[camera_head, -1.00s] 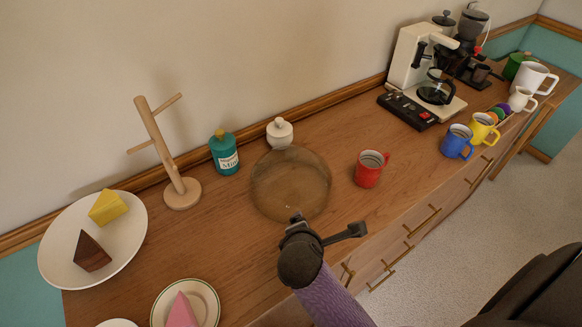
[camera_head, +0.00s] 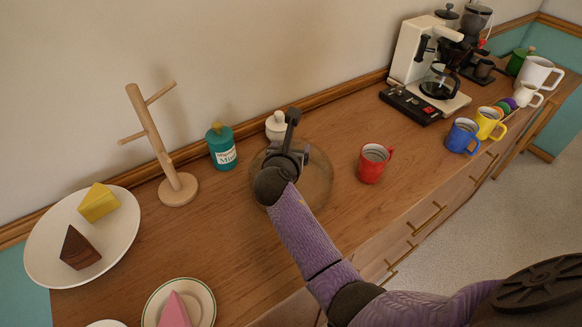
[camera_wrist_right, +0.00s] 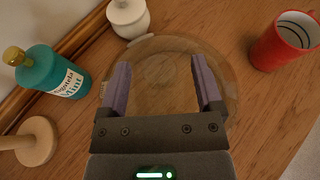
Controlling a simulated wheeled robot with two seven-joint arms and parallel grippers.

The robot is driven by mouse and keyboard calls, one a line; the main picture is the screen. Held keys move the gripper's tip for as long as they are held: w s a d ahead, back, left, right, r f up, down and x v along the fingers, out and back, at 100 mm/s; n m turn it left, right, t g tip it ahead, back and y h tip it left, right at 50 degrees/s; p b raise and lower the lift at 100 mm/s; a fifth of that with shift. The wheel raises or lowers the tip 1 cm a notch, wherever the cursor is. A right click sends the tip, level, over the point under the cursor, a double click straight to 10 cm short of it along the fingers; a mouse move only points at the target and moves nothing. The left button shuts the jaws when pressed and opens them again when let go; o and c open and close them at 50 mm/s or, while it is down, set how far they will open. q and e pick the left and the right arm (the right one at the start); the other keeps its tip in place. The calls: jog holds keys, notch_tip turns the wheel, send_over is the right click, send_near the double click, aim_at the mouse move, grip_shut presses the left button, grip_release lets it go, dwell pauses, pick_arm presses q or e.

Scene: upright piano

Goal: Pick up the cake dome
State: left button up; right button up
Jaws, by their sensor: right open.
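The cake dome (camera_head: 319,184) is a clear, round glass dome standing on the wooden sideboard. In the head view my right gripper (camera_head: 288,145) and arm cover much of it. In the right wrist view the dome (camera_wrist_right: 160,45) lies ahead of and beneath the fingers. The right gripper (camera_wrist_right: 160,65) is open, its two fingers spread wide above the dome, with nothing held between them. I cannot tell whether a finger touches the glass. No knob on the dome can be made out clearly. My left gripper is not in view.
A white lidded jar (camera_head: 276,126) stands close behind the dome. A teal mint bottle (camera_head: 222,148) and a wooden mug tree (camera_head: 178,188) stand left; a red mug (camera_head: 372,164) stands right. Cake plates (camera_head: 125,250) are at far left. The wall runs behind.

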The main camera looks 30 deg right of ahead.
jog(key=shift+r, duration=0.1)
jog(key=shift+c, duration=0.5)
grip_shut()
dwell(0.8)
